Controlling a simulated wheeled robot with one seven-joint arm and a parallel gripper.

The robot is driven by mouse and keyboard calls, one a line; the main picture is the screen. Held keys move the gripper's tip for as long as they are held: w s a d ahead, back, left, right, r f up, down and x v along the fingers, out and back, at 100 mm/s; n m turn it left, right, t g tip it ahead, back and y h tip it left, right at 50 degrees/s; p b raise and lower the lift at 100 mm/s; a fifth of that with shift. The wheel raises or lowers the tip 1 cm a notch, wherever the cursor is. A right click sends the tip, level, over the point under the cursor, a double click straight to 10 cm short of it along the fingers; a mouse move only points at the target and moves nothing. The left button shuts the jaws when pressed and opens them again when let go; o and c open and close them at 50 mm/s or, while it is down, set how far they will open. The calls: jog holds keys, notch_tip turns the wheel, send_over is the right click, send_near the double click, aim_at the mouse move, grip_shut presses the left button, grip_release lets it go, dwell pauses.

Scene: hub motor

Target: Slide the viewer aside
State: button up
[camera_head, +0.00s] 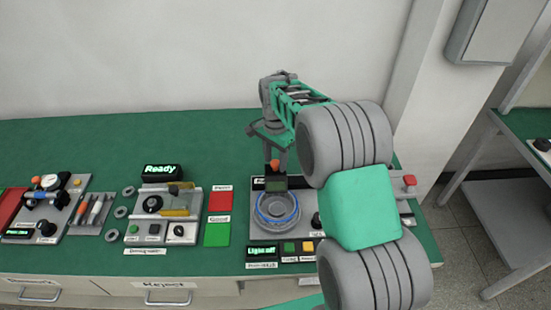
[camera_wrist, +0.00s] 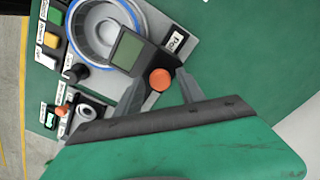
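The viewer (camera_head: 275,183) is a dark grey piece with a small greenish screen and an orange round knob. It stands at the back edge of a round grey dish with a blue ring (camera_head: 278,209). In the wrist view the viewer (camera_wrist: 128,49) overlaps the dish's rim (camera_wrist: 82,45), with its orange knob toward my gripper (camera_wrist: 168,90). The two grey fingers are apart, one on each side of the knob, with a gap visible. In the head view my gripper (camera_head: 274,148) is just above and behind the knob. Contact cannot be told.
A "Light off" display (camera_head: 262,250) and coloured buttons stand in front of the dish. Red and green pads (camera_head: 217,232) and a "Ready" station (camera_head: 162,172) are to the left. A red button (camera_head: 409,180) is at the right, partly behind my arm. Bare green tabletop lies behind.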

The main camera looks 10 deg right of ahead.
grip_shut()
dwell(1.2)
